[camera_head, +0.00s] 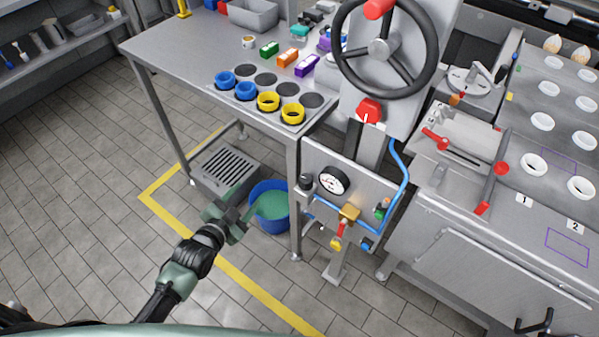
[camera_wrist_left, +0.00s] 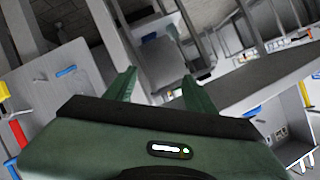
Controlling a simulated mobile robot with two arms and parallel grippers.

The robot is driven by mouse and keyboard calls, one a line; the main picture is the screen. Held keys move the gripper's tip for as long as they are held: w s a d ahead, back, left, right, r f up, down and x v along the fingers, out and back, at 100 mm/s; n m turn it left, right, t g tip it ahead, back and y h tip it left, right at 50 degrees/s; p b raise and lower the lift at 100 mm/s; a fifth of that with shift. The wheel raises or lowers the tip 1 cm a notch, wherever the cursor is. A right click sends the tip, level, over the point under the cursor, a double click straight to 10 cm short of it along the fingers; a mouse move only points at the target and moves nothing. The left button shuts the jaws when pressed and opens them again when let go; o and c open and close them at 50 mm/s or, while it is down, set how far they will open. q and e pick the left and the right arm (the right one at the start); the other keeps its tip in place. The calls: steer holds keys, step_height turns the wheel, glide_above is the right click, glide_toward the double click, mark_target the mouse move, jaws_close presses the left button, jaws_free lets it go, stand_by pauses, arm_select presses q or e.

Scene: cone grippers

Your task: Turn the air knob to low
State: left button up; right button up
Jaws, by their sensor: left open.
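A red knob (camera_head: 369,111) with a white mark is on the grey column below the handwheel. A small black knob (camera_head: 305,182) is beside a round white gauge (camera_head: 332,181) on the grey panel (camera_head: 318,160). A blue hose (camera_head: 404,175) runs on this panel. No label shows which knob is the air knob. My left gripper (camera_head: 246,204) is open and empty, left of the panel and in front of a blue bucket. Its two green fingers stand apart in the left wrist view (camera_wrist_left: 160,78). It is apart from both knobs. My right gripper is not in view.
The blue bucket (camera_head: 257,222) stands on the floor under the table edge. A brass valve (camera_head: 349,213) with a red and yellow handle is low on the panel. The steel table (camera_head: 180,48) holds blue and yellow rings. The tiled floor at left is clear.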

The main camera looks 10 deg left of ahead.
mark_target(301, 182)
arm_select(q)
steer(key=s+d+r+n+g+h+p, duration=0.25)
steer(key=d+r+h, duration=0.25)
steer(key=d+r, duration=0.6)
steer(key=x, duration=0.7)
steer(key=shift+s+d+f, duration=0.2)
steer(key=shift+d+f, duration=0.15)
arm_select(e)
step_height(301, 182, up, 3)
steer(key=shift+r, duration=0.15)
